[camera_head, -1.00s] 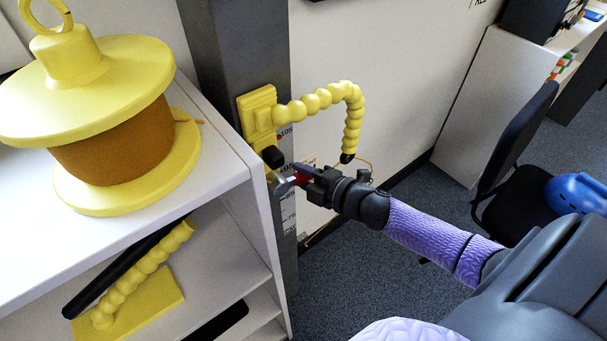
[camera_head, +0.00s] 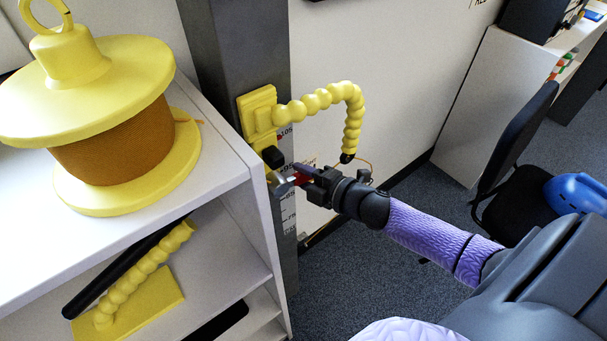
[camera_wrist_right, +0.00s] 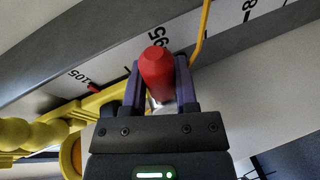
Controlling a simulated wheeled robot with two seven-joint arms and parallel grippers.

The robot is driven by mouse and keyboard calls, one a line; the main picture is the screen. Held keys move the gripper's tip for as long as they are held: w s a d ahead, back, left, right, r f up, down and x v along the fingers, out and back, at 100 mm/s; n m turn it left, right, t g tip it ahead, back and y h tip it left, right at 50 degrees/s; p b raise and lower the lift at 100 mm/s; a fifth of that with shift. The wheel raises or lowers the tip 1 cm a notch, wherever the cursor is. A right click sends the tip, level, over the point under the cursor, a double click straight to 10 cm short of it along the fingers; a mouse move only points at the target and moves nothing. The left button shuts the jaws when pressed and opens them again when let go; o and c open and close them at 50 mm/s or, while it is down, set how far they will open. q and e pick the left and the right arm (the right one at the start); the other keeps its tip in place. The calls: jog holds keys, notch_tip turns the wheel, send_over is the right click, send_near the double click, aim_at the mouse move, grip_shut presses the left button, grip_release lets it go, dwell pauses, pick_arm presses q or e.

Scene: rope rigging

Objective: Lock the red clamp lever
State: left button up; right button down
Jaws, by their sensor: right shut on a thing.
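The red clamp lever (camera_wrist_right: 157,72) shows large in the right wrist view, between the two purple fingers of my right gripper (camera_wrist_right: 162,85). In the head view only a small red part of the lever (camera_head: 301,178) shows, at the tips of my right gripper (camera_head: 299,175). The gripper is shut on the lever. A silver metal clamp part (camera_head: 281,185) sits beside it against the grey post (camera_head: 240,60). The fingers partly hide the lever in the head view. My left gripper is in neither view.
A yellow bracket (camera_head: 258,115) with a beaded arm (camera_head: 325,98) is on the post just above the gripper. A white shelf (camera_head: 225,190) carries a yellow spool (camera_head: 110,75) at left. A black chair (camera_head: 510,150) stands at right. Open floor (camera_head: 345,270) lies below my right arm.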

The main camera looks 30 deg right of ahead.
jog(key=shift+f, duration=0.15)
jog(key=shift+a+f+m+y+b, duration=0.1)
jog(key=shift+f+m+y+b, duration=0.3)
jog(key=shift+m, duration=0.4)
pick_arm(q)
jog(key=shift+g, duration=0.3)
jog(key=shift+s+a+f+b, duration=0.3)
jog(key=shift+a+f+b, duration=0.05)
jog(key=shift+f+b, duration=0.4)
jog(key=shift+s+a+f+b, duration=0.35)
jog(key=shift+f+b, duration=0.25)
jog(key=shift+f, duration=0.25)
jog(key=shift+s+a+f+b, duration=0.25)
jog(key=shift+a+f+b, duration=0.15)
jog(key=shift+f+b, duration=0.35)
pick_arm(e)
jog(key=a+f+m+t+y, duration=0.1)
jog(key=a+f+m+t, duration=0.2)
jog(key=m, duration=1)
jog(key=shift+s+a+f+t, duration=0.25)
jog(key=shift+a+t, duration=0.45)
jog(key=shift+a, duration=0.45)
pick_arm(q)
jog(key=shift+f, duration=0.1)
pick_arm(e)
jog(key=shift+m, duration=0.4)
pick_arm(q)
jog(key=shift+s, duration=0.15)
pick_arm(e)
jog(key=shift+a, duration=0.1)
